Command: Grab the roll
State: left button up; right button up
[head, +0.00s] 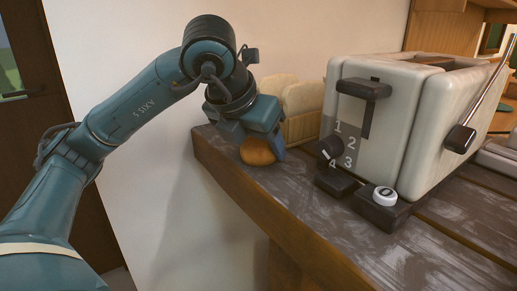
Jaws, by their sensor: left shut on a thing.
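The roll (257,151) is a small round golden-brown bun near the left end of the dark slatted counter (262,190). My left gripper (262,144) reaches down over it from the upper left and is shut on it. The fingers cover the roll's top and right side. The roll appears at counter height; I cannot tell whether it still touches the surface. My right gripper is not in view.
A pale sliced loaf (303,108) stands just behind and right of my left gripper. A large cream toaster (385,130) with a lever and dial fills the right of the counter. The counter's front strip is clear.

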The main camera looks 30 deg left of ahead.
pick_arm(q)
jog(key=shift+c, duration=0.6)
